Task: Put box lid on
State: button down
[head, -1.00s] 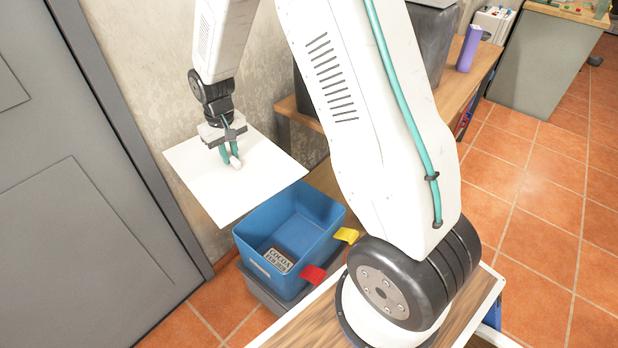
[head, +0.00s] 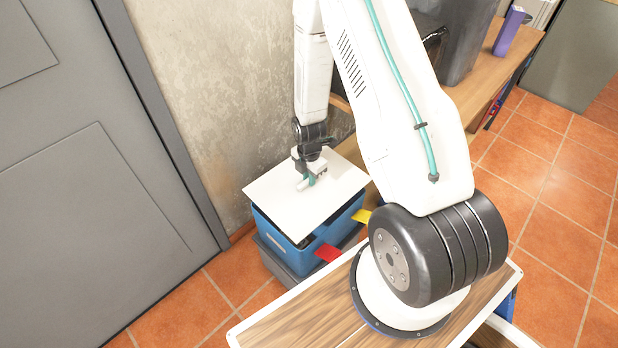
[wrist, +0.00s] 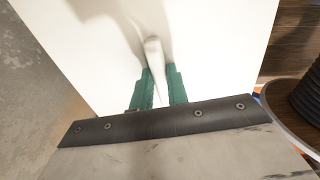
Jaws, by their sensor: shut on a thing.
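The white square lid (head: 275,192) is over the blue box (head: 338,234) in the head view and hides most of its opening. A dark gap shows between lid and box at the near corner; I cannot tell whether they touch elsewhere. My gripper (head: 311,180) is above the lid, shut on its pale handle. In the wrist view, the teal fingers of my gripper (wrist: 160,88) are on either side of the handle (wrist: 153,56), with the lid (wrist: 215,50) filling the background. The box's contents are hidden.
Red (head: 328,252) and yellow (head: 361,216) tabs stick out from the box's near side. The box stands on a grey base (head: 280,264). A wall (head: 215,90) is behind, a grey door (head: 90,200) at left, and a wooden shelf (head: 490,65) with a dark bin at right.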

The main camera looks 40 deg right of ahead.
aim_at(310, 190)
jog(key=shift+s+f, duration=0.1)
dwell(0.3)
jog(key=shift+d, duration=0.25)
jog(key=shift+f, duration=1.9)
jog(key=shift+f, duration=0.15)
jog(key=shift+f, duration=1.25)
jog(key=shift+f, duration=0.2)
